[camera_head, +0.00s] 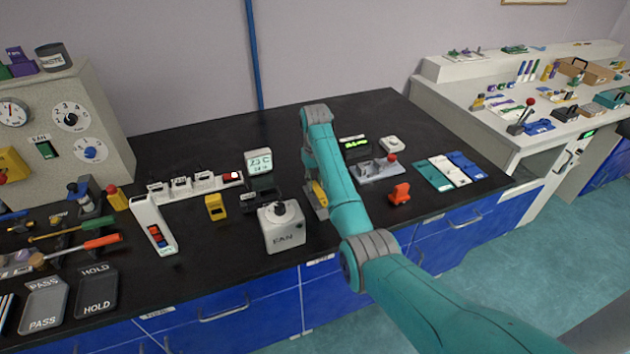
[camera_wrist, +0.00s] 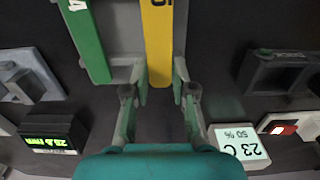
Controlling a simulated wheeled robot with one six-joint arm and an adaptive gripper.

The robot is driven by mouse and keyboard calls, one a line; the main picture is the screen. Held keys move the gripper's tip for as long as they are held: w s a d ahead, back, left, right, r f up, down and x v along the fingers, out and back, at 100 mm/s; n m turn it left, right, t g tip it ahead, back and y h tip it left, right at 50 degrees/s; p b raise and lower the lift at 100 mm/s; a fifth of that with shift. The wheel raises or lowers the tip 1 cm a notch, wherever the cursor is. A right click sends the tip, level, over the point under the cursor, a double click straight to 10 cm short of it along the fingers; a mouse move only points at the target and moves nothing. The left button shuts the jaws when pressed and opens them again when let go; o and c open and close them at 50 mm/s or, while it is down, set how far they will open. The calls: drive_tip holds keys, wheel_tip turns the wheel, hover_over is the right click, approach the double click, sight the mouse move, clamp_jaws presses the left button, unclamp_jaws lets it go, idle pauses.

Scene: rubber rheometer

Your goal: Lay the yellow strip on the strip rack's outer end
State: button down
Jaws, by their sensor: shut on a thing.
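The yellow strip (camera_wrist: 158,38) is pinched at its near end between the two fingers of my gripper (camera_wrist: 160,75) in the wrist view. It points straight away from me, with a dark mark near its far end. It lies over or on the grey strip rack (camera_wrist: 122,30); I cannot tell whether it touches. A green strip (camera_wrist: 88,42) with a white mark lies beside it to the left, with a gap between. In the head view the yellow strip (camera_head: 319,193) shows only partly beside my arm, and the rack is mostly hidden.
A display reading 23 C (camera_wrist: 240,146) stands right of my gripper, and a green-lit display (camera_wrist: 48,136) stands left. The black bench behind is clear.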

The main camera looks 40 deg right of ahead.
drive_tip(key=shift+f, duration=0.45)
drive_tip(key=c, duration=0.9)
unclamp_jaws()
drive_tip(key=shift+r, duration=0.1)
